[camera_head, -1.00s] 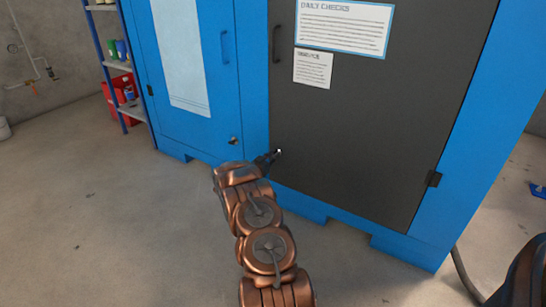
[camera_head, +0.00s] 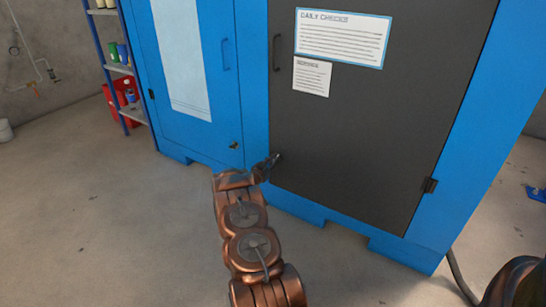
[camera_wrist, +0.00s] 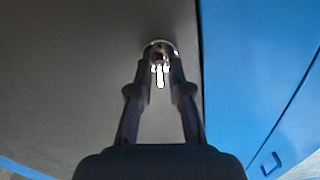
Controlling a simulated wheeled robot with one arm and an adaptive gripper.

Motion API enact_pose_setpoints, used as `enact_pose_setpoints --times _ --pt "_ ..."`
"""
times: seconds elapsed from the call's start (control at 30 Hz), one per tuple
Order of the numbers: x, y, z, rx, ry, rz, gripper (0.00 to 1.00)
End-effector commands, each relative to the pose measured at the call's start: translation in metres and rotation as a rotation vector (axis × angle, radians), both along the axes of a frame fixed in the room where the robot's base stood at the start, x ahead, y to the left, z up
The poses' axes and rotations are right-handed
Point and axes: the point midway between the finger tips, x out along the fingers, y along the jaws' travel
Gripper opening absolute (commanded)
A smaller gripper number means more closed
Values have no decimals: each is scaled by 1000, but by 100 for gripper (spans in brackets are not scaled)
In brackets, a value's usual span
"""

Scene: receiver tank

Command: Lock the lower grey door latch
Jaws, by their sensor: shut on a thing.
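The grey door (camera_head: 360,130) of the blue cabinet is shut. Its lower latch (camera_wrist: 160,50) shows in the wrist view as a small round metal fitting with a bright shiny part between my fingertips. My gripper (camera_head: 275,158) is at the lower left edge of the grey door. In the wrist view my gripper (camera_wrist: 161,70) has its two fingers closed in on the latch, one on each side. In the head view the latch is hidden behind the fingers. The latch's exact angle cannot be told.
The blue door (camera_head: 200,70) on the left has its own small latch (camera_head: 235,145), close to my gripper. A dark handle (camera_head: 277,52) is higher on the grey door. A shelf rack (camera_head: 115,65) stands at left. The floor in front is clear.

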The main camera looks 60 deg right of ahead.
Motion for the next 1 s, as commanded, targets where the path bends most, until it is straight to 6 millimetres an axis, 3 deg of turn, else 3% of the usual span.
enact_pose_setpoints --times 1.0 --pt "-3 0 -4 38 -909 1 0"
